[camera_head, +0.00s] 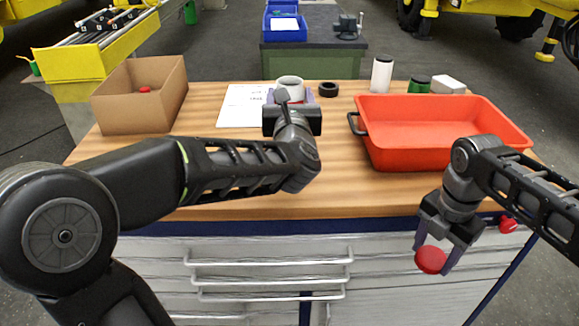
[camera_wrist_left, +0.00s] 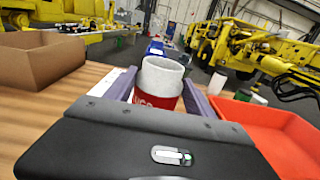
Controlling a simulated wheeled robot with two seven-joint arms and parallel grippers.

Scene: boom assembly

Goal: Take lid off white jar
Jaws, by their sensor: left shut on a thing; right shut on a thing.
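A white jar (camera_head: 290,84) is at the far middle of the table. In the left wrist view the white jar (camera_wrist_left: 161,80) has a red label and its top looks open, with no lid on it. My left gripper (camera_head: 290,98) is shut around the jar, one finger on each side. My right gripper (camera_head: 446,250) is shut on a round red lid (camera_head: 430,260), held in front of the table's front edge, well apart from the jar. The lower part of the jar is hidden behind my left gripper.
A cardboard box (camera_head: 124,107) with a red object (camera_head: 145,89) inside stands at left. A red tray (camera_head: 385,152) fills the right. A white sheet (camera_head: 240,106), black ring (camera_head: 328,89), white bottle (camera_head: 381,75), green can (camera_head: 418,85) and white box (camera_head: 448,85) lie toward the back.

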